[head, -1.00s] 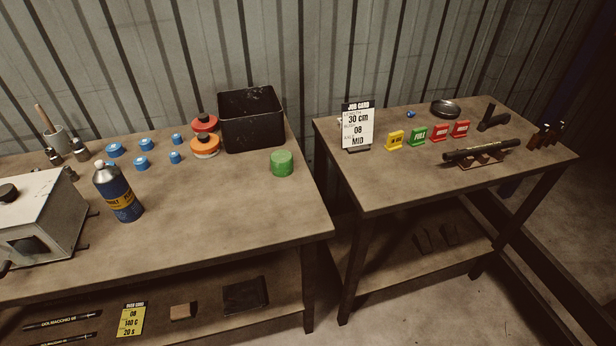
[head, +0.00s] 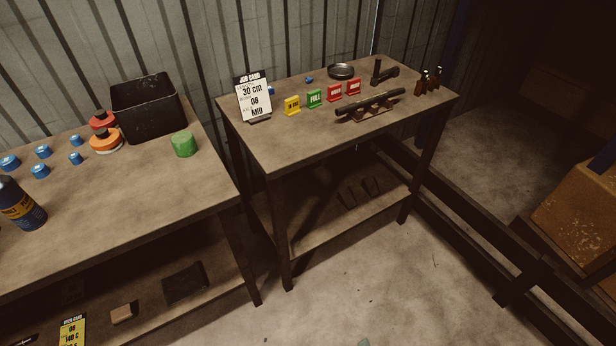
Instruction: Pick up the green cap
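The green cap (head: 184,144) is a short, round cylinder standing on the left workbench (head: 150,195), near its right edge. It sits in front of and to the right of a black open bin. Nothing touches it and it is in full view. My gripper is not in view.
The black bin (head: 147,108), orange and red round pieces (head: 105,141), several blue caps (head: 43,151) and a spray can (head: 20,205) share the left bench. A gap separates it from the right table (head: 300,145), which holds a job card (head: 253,97), coloured signs and a hose. Floor is clear in front.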

